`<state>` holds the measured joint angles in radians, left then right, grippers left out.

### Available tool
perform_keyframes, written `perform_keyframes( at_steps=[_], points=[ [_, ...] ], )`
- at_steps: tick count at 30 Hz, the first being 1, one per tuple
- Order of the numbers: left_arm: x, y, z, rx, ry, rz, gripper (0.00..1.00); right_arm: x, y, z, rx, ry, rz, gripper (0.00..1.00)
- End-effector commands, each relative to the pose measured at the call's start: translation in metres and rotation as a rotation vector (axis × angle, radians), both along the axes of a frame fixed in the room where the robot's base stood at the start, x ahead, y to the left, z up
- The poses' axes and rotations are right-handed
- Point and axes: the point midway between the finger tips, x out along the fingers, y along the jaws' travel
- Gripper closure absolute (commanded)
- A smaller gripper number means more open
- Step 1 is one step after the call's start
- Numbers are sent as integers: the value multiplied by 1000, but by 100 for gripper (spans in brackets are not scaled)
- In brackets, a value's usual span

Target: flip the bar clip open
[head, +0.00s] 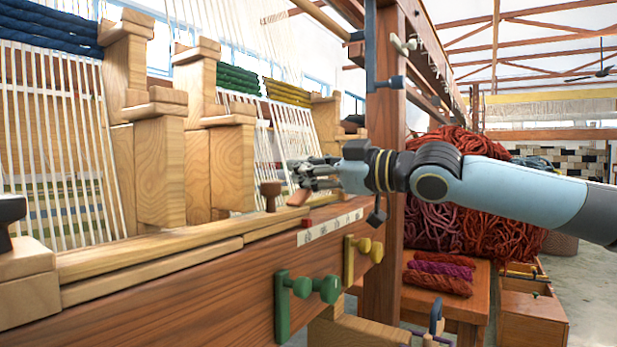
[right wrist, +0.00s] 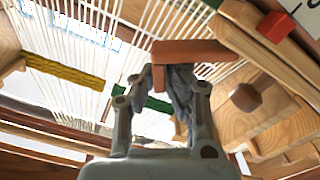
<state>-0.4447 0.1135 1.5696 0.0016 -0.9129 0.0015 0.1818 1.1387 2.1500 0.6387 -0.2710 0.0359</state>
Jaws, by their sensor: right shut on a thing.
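My right gripper (head: 308,174) reaches in from the right over the front rail of the loom. In the right wrist view its fingers (right wrist: 183,85) are closed on a reddish-brown wooden piece, which looks like the bar clip (right wrist: 200,51). This clip has a long bar and a short leg beside the fingers. In the head view the clip (head: 299,198) shows just below the fingertips, tilted. The fingers hide part of it, and I cannot tell how far it is turned.
A brown wooden peg (head: 270,194) stands left of the clip. A small red block (head: 306,223) sits by a white label strip (head: 330,228). Taut white warp threads (head: 285,135) rise behind. Green (head: 300,287) and yellow (head: 361,252) knobbed clamps are on the front beam. A post (head: 384,130) stands close behind the gripper.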

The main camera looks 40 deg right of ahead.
Motion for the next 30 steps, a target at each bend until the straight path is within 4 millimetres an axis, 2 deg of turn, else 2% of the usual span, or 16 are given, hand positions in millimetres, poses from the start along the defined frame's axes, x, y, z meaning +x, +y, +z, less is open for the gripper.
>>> perform_keyframes(
  at_steps=[12, 21, 30],
  points=[
    [22, -9, 32, -6, -10, -4, 60, -6, 15, 3, -264, -107, 0, 100],
    [29, -13, 46, -8, -13, -5, 60, -8, 19, 5, -341, -138, -1, 100],
    [31, -13, 48, -8, -14, -6, 60, -8, 20, 5, -351, -143, 0, 100]
  ],
)
